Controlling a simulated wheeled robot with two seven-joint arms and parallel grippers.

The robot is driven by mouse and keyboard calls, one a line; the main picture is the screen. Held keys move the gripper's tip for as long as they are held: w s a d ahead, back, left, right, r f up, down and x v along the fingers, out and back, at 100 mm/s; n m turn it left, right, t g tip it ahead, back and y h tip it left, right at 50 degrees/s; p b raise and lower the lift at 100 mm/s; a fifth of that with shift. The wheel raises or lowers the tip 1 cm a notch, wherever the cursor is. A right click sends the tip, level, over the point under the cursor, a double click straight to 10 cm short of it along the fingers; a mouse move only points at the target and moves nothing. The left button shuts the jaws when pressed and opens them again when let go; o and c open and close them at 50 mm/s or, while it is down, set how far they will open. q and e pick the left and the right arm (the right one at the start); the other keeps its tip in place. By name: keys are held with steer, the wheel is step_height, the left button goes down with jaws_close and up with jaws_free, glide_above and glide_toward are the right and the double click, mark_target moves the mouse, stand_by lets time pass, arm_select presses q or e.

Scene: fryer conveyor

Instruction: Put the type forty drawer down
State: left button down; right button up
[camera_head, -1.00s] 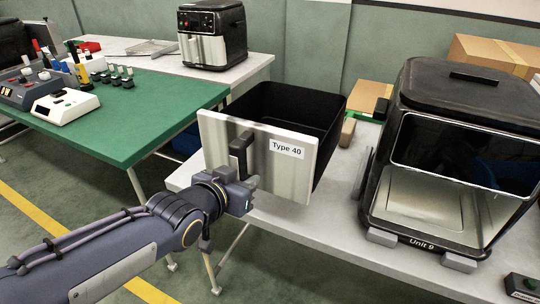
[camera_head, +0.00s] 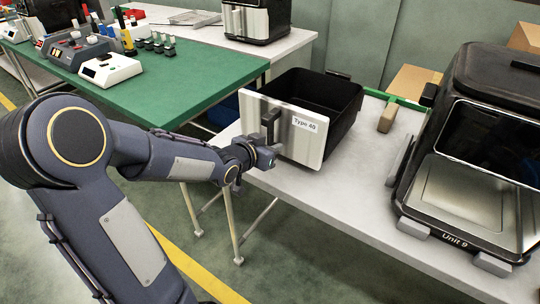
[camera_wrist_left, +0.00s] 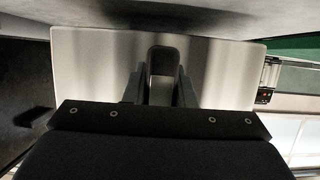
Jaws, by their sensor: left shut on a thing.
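The Type 40 drawer (camera_head: 340,96) is a black open-topped basket with a pale front panel (camera_head: 299,139), a black handle and a "Type 40" label. It is at the left end of the light grey table, upright; I cannot tell whether its base touches the top. My left gripper (camera_head: 266,150) is shut on the drawer's handle (camera_head: 270,122). In the left wrist view the fingers (camera_wrist_left: 161,92) close on the handle in front of the pale panel (camera_wrist_left: 220,75). My right gripper is not in view.
The Unit 9 fryer (camera_head: 470,150) with an open front bay stands on the right of the light table (camera_head: 330,195). A green table (camera_head: 190,85) with devices is at the left. Another fryer (camera_head: 257,18) stands behind.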

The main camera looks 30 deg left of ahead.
arm_select(q)
steer(key=f, duration=0.1)
steer(key=f+b, duration=0.1)
steer(key=f, duration=0.1)
steer(key=shift+w+a+f, duration=0.1)
steer(key=shift+w, duration=0.1)
steer(key=c, duration=1.2)
jaws_free()
steer(key=shift+s+f, duration=0.1)
steer(key=s+r+n+g+y+p, duration=0.1)
steer(key=s+r+g+p, duration=0.15)
steer(key=s, duration=0.55)
steer(key=s+r+n+g+y+p, duration=0.15)
steer(key=s+r, duration=0.25)
steer(key=s, duration=0.4)
steer(key=s+d+g+h, duration=0.4)
steer(key=s+d+h, duration=0.1)
steer(key=s+d, duration=0.6)
steer(key=shift+s+f, duration=0.15)
steer(key=shift+s, duration=0.55)
